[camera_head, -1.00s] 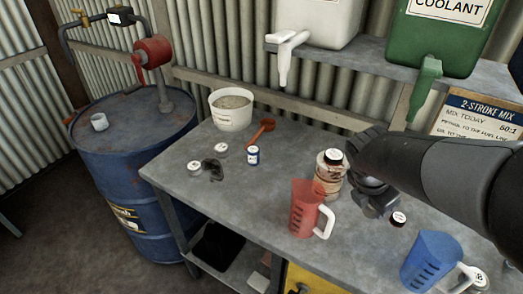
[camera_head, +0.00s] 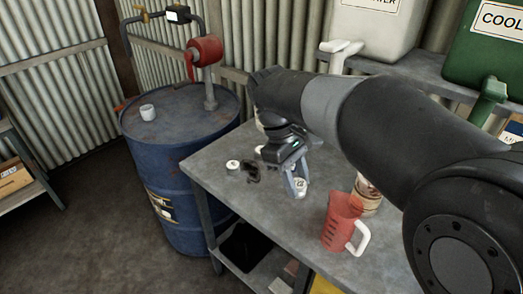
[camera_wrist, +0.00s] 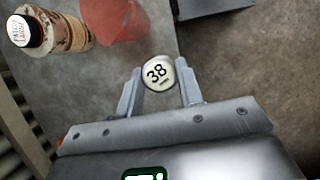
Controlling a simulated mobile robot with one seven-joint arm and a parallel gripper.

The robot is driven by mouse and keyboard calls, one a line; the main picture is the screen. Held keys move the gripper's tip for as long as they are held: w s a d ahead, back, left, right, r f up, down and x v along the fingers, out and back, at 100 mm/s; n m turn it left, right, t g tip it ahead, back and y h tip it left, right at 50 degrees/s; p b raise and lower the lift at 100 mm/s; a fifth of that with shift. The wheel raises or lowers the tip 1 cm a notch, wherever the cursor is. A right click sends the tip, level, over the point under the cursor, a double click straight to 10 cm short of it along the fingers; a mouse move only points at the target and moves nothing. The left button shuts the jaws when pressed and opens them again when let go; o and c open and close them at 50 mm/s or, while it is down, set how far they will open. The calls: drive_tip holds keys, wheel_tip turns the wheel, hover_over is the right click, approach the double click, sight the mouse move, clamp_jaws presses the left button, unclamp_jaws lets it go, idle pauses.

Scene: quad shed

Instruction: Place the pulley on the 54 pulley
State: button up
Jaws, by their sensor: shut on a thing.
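My gripper (camera_head: 295,187) is above the front part of the workbench and shut on a small pale round pulley (camera_head: 300,183). In the wrist view the pulley (camera_wrist: 157,73) shows the number 38 on its face, between the two fingertips. Another small white round piece (camera_head: 233,165) lies on the bench to the left of my gripper; its marking is too small to read, so I cannot tell whether it is the 54 pulley. My arm hides part of the bench behind the gripper.
Dark glasses (camera_head: 253,173) lie beside the white piece. A red jug (camera_head: 342,222) and a bottle (camera_head: 367,195) stand to the right of my gripper.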

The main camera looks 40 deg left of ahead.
drive_tip(key=s+a+m, duration=0.1)
drive_tip(key=s+a, duration=0.8)
drive_tip(key=s, duration=0.3)
drive_tip(key=s+a+m, duration=0.1)
drive_tip(key=s+a, duration=0.8)
drive_tip(key=s, duration=0.2)
drive_tip(key=w+d+f+n+t+y, duration=0.1)
drive_tip(key=w+n+t+y, duration=0.15)
drive_tip(key=w+n, duration=1.5)
drive_tip(key=w+d+f+n+t+y, duration=0.15)
drive_tip(key=w+n+y, duration=0.35)
drive_tip(key=w, duration=2.3)
drive_tip(key=shift+n+h, duration=0.45)
drive_tip(key=shift+h, duration=0.3)
drive_tip(key=s+a+f, duration=0.1)
drive_tip(key=a+f, duration=0.1)
drive_tip(key=a, duration=0.1)
drive_tip(key=s+a+f, duration=0.1)
drive_tip(key=a+f, duration=0.1)
drive_tip(key=a, duration=0.2)
drive_tip(key=s+a+f, duration=0.2)
drive_tip(key=a+f, duration=0.1)
drive_tip(key=shift+a, duration=0.4)
drive_tip(key=shift+s+f, duration=0.1)
drive_tip(key=shift+f, duration=1.95)
drive_tip(key=shift+f, duration=0.15)
drive_tip(key=o, duration=1)
